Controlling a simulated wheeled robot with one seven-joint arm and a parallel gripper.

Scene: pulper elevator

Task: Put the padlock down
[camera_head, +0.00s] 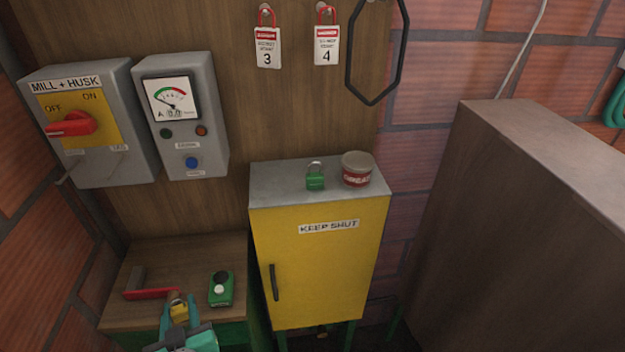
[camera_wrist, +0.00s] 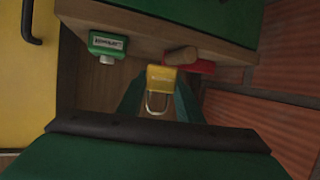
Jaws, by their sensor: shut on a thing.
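My gripper (camera_head: 181,321) is low at the left of the head view, over the front part of a wooden bench top (camera_head: 118,316). It is shut on a yellow padlock (camera_head: 179,312). In the wrist view the yellow padlock (camera_wrist: 162,78) sits between the ends of the two green fingers (camera_wrist: 159,95), with its metal shackle towards the camera. I cannot tell whether the padlock touches the bench top. A second padlock, green (camera_head: 315,181), stands on top of the yellow cabinet (camera_head: 318,255).
On the bench lie a red-handled tool (camera_head: 150,293) and a green push-button box (camera_head: 221,289). A red tin (camera_head: 357,169) stands on the cabinet. Switch box (camera_head: 90,120) and meter box (camera_head: 183,115) hang on the wall above. A brown cabinet (camera_head: 520,230) stands right.

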